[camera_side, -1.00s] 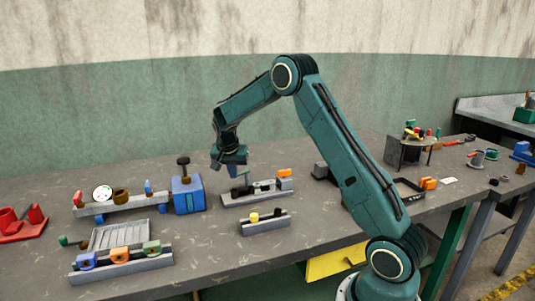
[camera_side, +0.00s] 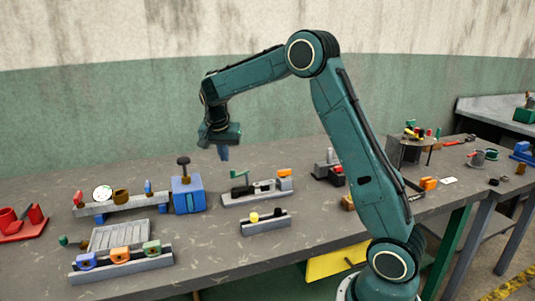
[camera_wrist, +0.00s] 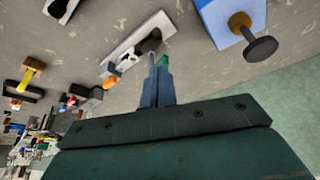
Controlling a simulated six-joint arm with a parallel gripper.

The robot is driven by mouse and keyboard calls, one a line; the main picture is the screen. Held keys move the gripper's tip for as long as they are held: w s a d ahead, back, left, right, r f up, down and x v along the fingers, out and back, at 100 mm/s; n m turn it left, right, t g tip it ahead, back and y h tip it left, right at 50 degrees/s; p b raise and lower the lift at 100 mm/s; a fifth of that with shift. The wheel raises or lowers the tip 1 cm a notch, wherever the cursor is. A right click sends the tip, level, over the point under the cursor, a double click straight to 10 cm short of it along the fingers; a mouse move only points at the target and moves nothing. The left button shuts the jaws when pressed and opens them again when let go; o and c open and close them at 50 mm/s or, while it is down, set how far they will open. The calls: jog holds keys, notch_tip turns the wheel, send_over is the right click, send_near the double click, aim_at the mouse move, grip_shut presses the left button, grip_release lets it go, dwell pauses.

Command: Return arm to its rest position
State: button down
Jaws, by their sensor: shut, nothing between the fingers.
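My gripper (camera_side: 224,153) hangs in the air above the table, up and left of the grey fixture with the green handle (camera_side: 256,189). Its fingers point down and are shut with nothing between them. In the wrist view the closed blue fingers (camera_wrist: 158,82) show in front of that fixture, which lies beyond them. My teal arm is bent at a high elbow. The blue box with the dark knob (camera_side: 188,193) stands on the table, left of and below my gripper.
A grey rail with a white dial (camera_side: 102,193) and a grey tray (camera_side: 122,235) are at the left. A small rail with yellow and dark pegs (camera_side: 265,226) lies in front. Red parts (camera_side: 20,224) sit at the far left. The air around my gripper is clear.

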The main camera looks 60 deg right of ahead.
dwell(0.3)
jog(key=s+a+r+n+t+y, duration=0.25)
jog(key=s+a+r+n, duration=0.45)
jog(key=s+a+r, duration=0.45)
jog(key=s+a+f+n+t+y, duration=0.1)
jog(key=s+a+f+n, duration=0.1)
jog(key=s, duration=0.7)
jog(key=s+a+f+n, duration=0.2)
jog(key=s+a+n, duration=0.3)
jog(key=s, duration=0.5)
jog(key=shift+a+f+t+y, duration=0.3)
jog(key=shift+a+t+y, duration=0.05)
jog(key=shift+a, duration=0.65)
